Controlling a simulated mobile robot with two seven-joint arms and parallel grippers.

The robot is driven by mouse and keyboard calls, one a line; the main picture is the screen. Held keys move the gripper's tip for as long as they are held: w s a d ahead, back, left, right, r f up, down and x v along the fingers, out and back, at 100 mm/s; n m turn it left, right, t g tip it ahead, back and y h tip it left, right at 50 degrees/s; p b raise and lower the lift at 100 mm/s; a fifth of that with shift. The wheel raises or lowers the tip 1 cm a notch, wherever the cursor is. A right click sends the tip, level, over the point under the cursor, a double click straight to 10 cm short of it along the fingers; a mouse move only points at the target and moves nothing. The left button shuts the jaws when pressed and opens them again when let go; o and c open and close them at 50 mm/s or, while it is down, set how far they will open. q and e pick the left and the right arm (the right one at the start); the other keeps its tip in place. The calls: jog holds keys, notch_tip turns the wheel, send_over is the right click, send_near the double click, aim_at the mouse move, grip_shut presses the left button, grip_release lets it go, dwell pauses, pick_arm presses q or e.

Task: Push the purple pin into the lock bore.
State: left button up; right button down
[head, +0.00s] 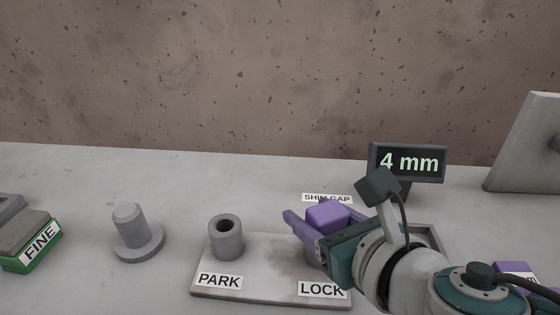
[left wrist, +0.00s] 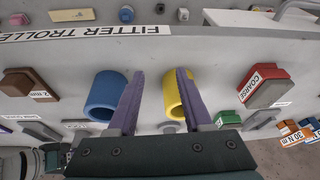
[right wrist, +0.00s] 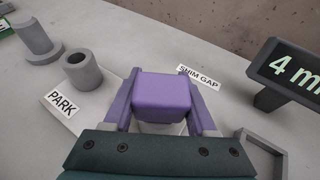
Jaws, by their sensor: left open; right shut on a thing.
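The purple pin (head: 328,215) shows as a block-like purple head between the fingers of my right gripper (head: 320,222). In the right wrist view the pin (right wrist: 162,97) sits between both purple fingers of the right gripper (right wrist: 162,105). It is over the LOCK side of the plate (head: 268,292); the lock bore is hidden by the pin and gripper, so I cannot tell how deep the pin is. The PARK bore (head: 226,238) is an empty grey collar to the left. My left gripper (left wrist: 157,100) is open, with a blue ring and a yellow ring beyond its fingers.
A "4 mm" display (head: 407,162) stands behind the right gripper. A grey flanged peg (head: 133,235) and a green FINE block (head: 33,245) are to the left. A grey tray (right wrist: 262,155) lies right of the gripper. The left wrist view shows the FITTER TROLLEY label (left wrist: 95,33).

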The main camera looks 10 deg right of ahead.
pick_arm(q)
jog(key=shift+d, duration=0.1)
pick_arm(e)
jog(key=shift+c, duration=0.6)
grip_release()
pick_arm(q)
jog(key=shift+r+p, duration=0.95)
jog(key=shift+p, duration=0.05)
pick_arm(e)
jog(key=v, duration=1)
